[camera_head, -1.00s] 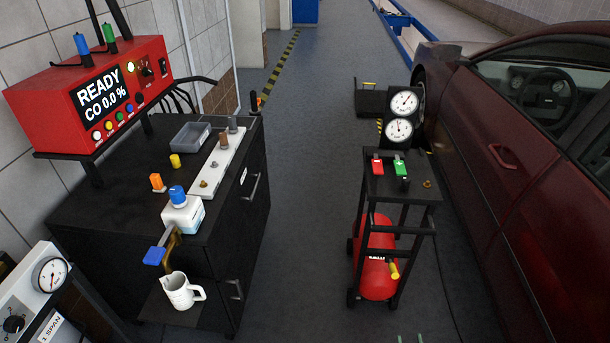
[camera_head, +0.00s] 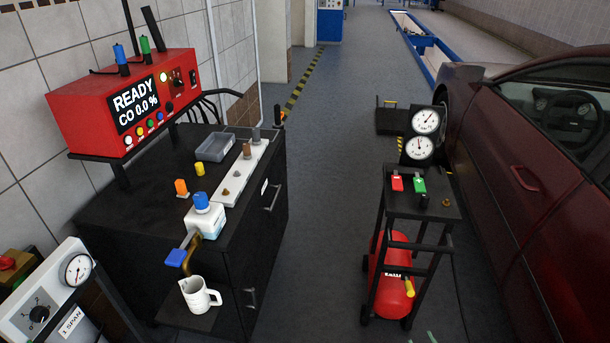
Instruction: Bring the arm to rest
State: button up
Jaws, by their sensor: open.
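Small green marks (camera_head: 432,337) show at the bottom edge, right of centre. They are cut off by the frame, and I cannot tell what they are.
A black cabinet (camera_head: 262,225) with a white jug (camera_head: 198,295) on its low shelf stands left. A gauge cart (camera_head: 432,202) with a red tank (camera_head: 392,290) stands right, beside a dark red car (camera_head: 510,180). Bare floor (camera_head: 325,180) lies between cabinet and cart.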

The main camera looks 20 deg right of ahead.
jog(key=w+a+r+n+g+y, duration=0.4)
jog(key=r+n, duration=0.1)
jog(key=r, duration=0.3)
jog(key=w+a+r+n+g+y, duration=0.4)
jog(key=w+r+n+y, duration=0.15)
jog(key=r, duration=0.25)
jog(key=w+a+r+n+g+y, duration=0.35)
jog(key=r+n, duration=0.25)
jog(key=r, duration=0.2)
jog(key=a+r+n+g+h, duration=0.3)
jog(key=a+r+n+g, duration=0.4)
jog(key=a+r, duration=0.45)
jog(key=s+a+r+n+t+h, duration=0.1)
jog(key=s+a+r+n+h, duration=0.3)
jog(key=r, duration=0.5)
jog(key=s+a+r+n+t+h, duration=0.2)
jog(key=s+a+r+n+h, duration=0.3)
jog(key=s+a+r, duration=0.3)
jog(key=shift+a+r, duration=0.35)
jog(key=shift+a, duration=0.3)
